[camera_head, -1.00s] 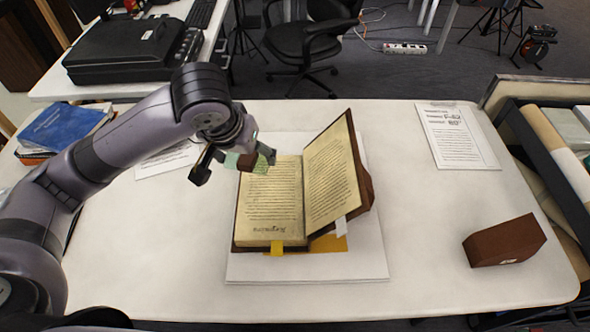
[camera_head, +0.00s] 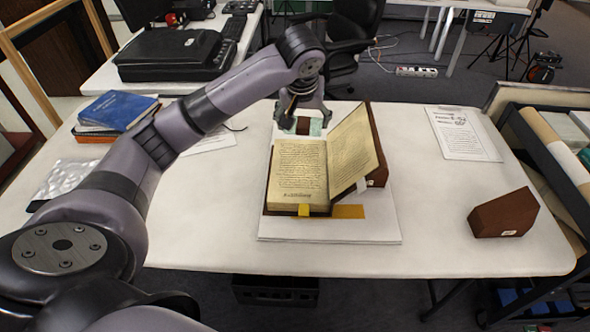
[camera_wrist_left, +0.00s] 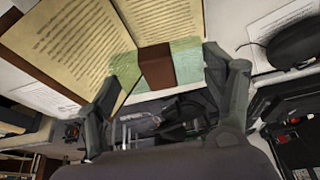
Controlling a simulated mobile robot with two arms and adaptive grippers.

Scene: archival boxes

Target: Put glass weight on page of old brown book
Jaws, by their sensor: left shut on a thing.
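My left gripper (camera_head: 303,112) is shut on the glass weight (camera_head: 316,127), a pale green see-through block with a brown band. It holds the weight at the far edge of the open old brown book (camera_head: 300,172), by the top of the left page. In the left wrist view the weight (camera_wrist_left: 187,62) spans between the two fingers (camera_wrist_left: 170,95), beside the book's pages (camera_wrist_left: 70,42). I cannot tell whether the weight touches the page. The book's right side is raised at a slant. My right gripper is not in view.
The book lies on a white board (camera_head: 330,229) on the white table (camera_head: 430,215). A brown wedge-shaped block (camera_head: 505,213) stands at the right. A printed sheet (camera_head: 462,134) lies at the back right. Blue-covered books (camera_head: 118,110) are at the left. The table between book and block is clear.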

